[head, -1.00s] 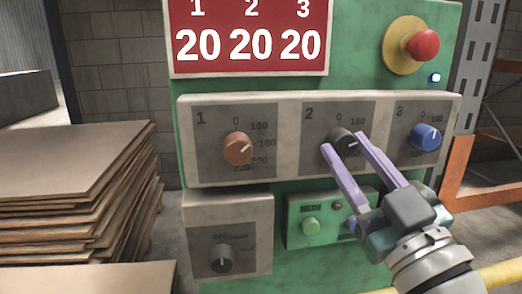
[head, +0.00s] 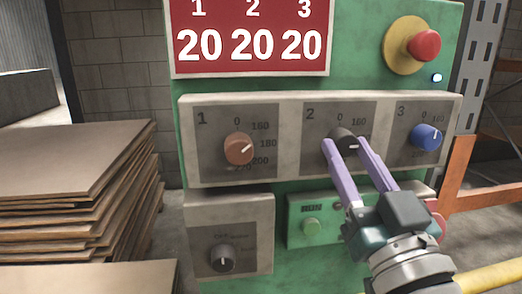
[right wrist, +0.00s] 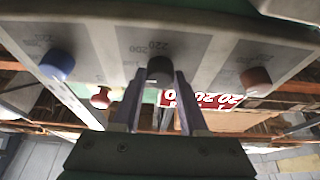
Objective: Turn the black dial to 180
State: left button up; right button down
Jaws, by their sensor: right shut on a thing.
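The black dial (head: 345,134) is the middle knob, in the panel marked 2, and also shows in the right wrist view (right wrist: 160,65). Its pale pointer mark points roughly to the right, but the finger hides the number there. My right gripper (head: 347,144) has its two purple fingers on either side of the dial, shut on it; the fingers also show below the dial in the right wrist view (right wrist: 160,79). My left gripper is not in view.
A red-brown dial (head: 238,149) is on the left and a blue dial (head: 426,136) on the right. A red display (head: 250,38) above reads 20, 20, 20. A red push button (head: 425,45) juts out at the upper right. Stacked boards (head: 75,160) stand at the left.

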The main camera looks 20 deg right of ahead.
jog(key=shift+f, duration=0.1)
jog(key=shift+c, duration=2.2)
grip_release()
jog(key=b+v, duration=0.1)
jog(key=v, duration=0.9)
